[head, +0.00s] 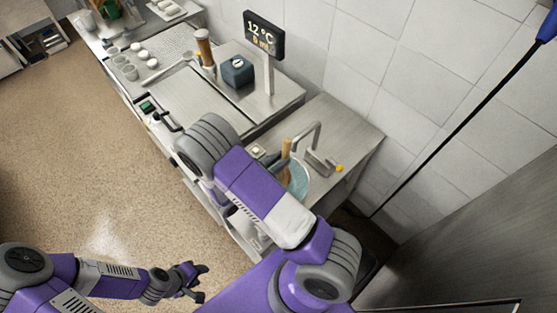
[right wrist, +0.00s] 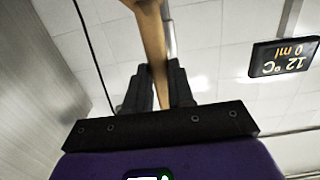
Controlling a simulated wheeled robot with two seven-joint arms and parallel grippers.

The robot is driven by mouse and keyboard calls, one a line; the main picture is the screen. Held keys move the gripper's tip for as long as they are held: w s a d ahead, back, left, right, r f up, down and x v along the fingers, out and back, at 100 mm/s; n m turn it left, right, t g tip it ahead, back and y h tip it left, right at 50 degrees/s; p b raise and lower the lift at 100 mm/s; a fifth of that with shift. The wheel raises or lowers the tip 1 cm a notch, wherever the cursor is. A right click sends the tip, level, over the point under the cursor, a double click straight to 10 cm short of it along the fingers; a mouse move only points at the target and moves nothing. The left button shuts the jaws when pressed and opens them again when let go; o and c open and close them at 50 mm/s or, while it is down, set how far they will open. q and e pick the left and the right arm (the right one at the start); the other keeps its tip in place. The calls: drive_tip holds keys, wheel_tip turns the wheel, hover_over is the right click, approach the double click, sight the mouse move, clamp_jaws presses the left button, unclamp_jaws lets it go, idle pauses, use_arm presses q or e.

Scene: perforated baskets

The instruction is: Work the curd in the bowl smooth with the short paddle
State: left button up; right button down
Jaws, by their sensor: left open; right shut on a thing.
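The wooden paddle (head: 286,149) stands roughly upright at the light-blue bowl (head: 300,180), which is partly hidden by my right arm in the head view. The curd cannot be made out, and the paddle's lower end is hidden. My right gripper (right wrist: 157,78) is shut on the paddle, whose wooden shaft (right wrist: 151,35) runs between its dark fingers in the right wrist view. In the head view that gripper is hidden behind my own arm. My left gripper (head: 203,282) is open and empty over the floor, away from the counter.
A metal tap (head: 315,150) stands beside the bowl, with a small yellow thing (head: 339,168) near it. A display (head: 264,36) reads 12 °C and 0 ml. A dark blue-grey box (head: 238,72) and several white cups (head: 130,72) stand further along the counter.

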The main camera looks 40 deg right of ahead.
drive_tip(key=shift+w, duration=0.1)
drive_tip(key=shift+w+f, duration=0.2)
drive_tip(key=shift+w, duration=0.65)
drive_tip(key=shift+s, duration=0.1)
drive_tip(key=shift+s+r, duration=0.15)
drive_tip(key=shift+s, duration=0.3)
drive_tip(key=shift+w, duration=0.15)
drive_tip(key=shift+r, duration=0.1)
idle(0.4)
